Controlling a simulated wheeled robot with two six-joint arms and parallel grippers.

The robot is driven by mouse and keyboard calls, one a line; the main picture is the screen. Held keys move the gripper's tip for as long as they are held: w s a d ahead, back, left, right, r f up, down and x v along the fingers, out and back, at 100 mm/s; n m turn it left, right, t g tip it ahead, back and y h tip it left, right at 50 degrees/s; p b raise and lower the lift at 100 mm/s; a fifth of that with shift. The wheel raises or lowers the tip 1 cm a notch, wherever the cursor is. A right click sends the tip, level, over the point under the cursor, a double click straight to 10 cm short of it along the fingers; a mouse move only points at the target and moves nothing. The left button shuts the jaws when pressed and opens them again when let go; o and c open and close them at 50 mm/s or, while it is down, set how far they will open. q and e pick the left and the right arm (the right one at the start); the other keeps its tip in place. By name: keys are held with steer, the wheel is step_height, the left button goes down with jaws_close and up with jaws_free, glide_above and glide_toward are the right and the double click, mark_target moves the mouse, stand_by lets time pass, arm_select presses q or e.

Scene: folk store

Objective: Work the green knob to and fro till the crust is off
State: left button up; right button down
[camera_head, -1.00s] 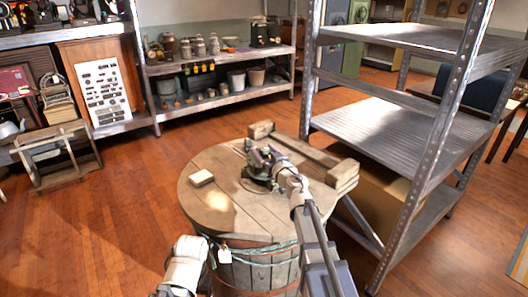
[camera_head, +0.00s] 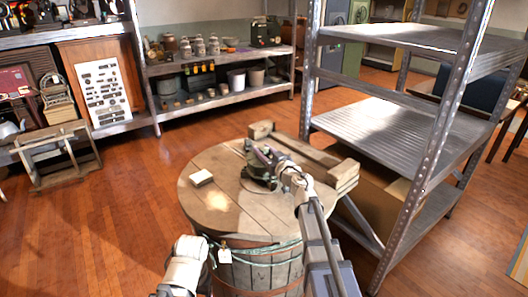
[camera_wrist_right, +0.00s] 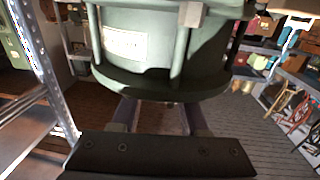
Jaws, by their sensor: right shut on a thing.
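A dark green metal device (camera_head: 259,172) stands on the round wooden barrel top (camera_head: 215,205). The right wrist view shows a green round body (camera_wrist_right: 165,45) with a pale label and upright ribs close in front of my palm. My right gripper (camera_head: 263,157) reaches the device's upper part and is shut on the green knob. Its fingers (camera_wrist_right: 160,115) run forward beneath the green body, and their tips are hidden there. The knob's outline and any crust are too small or covered to make out. Part of my left arm shows at the bottom left; its gripper does not show.
A small cream block (camera_head: 202,178) lies on the left of the barrel top. A wooden beam frame (camera_head: 300,155) stands behind the barrel. A metal shelf rack (camera_head: 400,135) stands close on the right. The floor on the left is open.

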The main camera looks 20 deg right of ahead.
mark_target(267, 153)
steer(key=shift+n+y, duration=0.3)
steer(key=shift+y, duration=0.1)
steer(key=shift+c, duration=2.1)
jaws_free()
steer(key=shift+s, duration=0.15)
steer(key=v, duration=0.7)
steer(key=shift+s+d, duration=0.15)
steer(key=shift+s, duration=0.15)
